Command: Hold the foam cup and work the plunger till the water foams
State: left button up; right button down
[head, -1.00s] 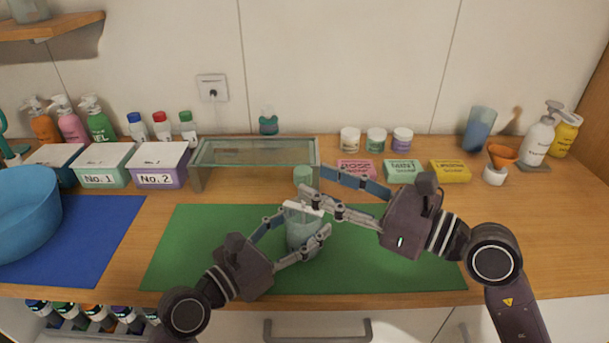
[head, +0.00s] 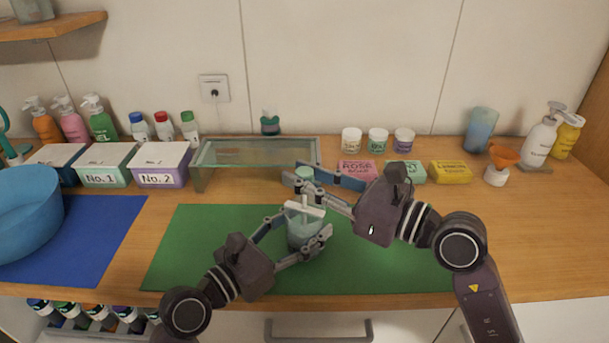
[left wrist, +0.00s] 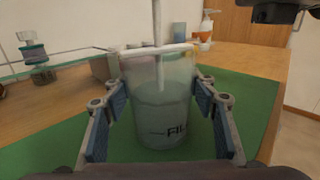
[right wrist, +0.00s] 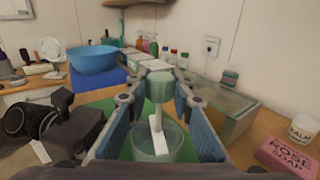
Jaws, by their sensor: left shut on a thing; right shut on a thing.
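The foam cup (head: 304,236) is clear and stands upright on the green mat (head: 190,250). My left gripper (head: 303,226) is shut on its sides, a finger on each side in the left wrist view. Pale bluish liquid fills the lower part of the cup (left wrist: 160,115); I cannot make out clear foam. A white bar (head: 305,209) lies across the rim. The plunger's thin rod runs through it, topped by a pale green knob (right wrist: 159,86). My right gripper (head: 308,181) is shut on the plunger at the knob, above the cup.
A glass shelf stand (head: 255,152) is close behind the cup. Soap boxes (head: 357,171) lie behind my right gripper, with small jars beyond. A blue basin (head: 30,215) stands on the blue mat at the left. The green mat's right part is clear.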

aim_at(305, 208)
notch_tip(305, 208, down, 5)
jog(key=shift+f, duration=0.15)
dwell(0.4)
jog(key=c, duration=1.7)
grip_release()
jog(key=shift+o, duration=0.2)
jog(key=v, duration=1.2)
